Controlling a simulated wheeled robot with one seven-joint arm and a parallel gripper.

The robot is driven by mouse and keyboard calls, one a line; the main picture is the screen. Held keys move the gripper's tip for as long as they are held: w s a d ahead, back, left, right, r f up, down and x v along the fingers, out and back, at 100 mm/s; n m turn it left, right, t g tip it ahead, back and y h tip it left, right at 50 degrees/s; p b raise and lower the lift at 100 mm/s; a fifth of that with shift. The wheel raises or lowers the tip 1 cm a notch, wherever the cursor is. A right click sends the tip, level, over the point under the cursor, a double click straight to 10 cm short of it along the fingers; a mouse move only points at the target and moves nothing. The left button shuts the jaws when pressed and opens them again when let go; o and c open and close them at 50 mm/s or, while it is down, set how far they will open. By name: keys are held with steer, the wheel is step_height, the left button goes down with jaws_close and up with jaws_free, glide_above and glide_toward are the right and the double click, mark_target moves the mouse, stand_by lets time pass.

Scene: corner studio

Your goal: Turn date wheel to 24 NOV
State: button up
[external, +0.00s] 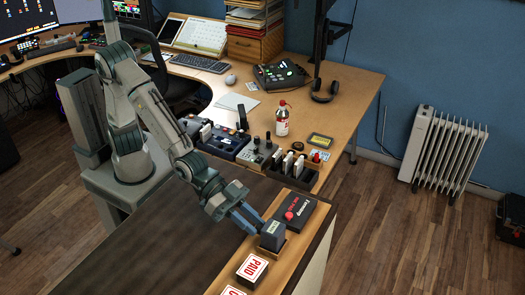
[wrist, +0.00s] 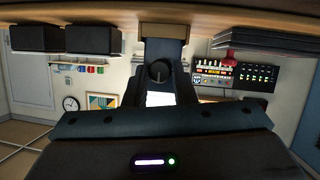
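A dark block with a small pale window on top (external: 272,235) stands in a wooden tray (external: 291,245) at the counter's edge; it seems to be the date stamp. The date in its window is too small to read. In the wrist view a round dark knob (wrist: 160,72) shows on its near face, probably the date wheel. My gripper (external: 256,220) reaches to the block's left side. Its two blue fingers are apart, one on either side of the knob, also in the wrist view (wrist: 160,88). I cannot tell whether they touch it.
A black stamp box with a red knob (external: 291,214) stands just behind the block in the tray. A red and white PAID block (external: 252,268) is in front, with another partly cut off. The dark counter top (external: 160,235) left of the tray is clear.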

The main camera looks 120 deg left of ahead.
jaws_close()
steer(key=shift+r+p, duration=0.1)
steer(key=shift+p, duration=0.4)
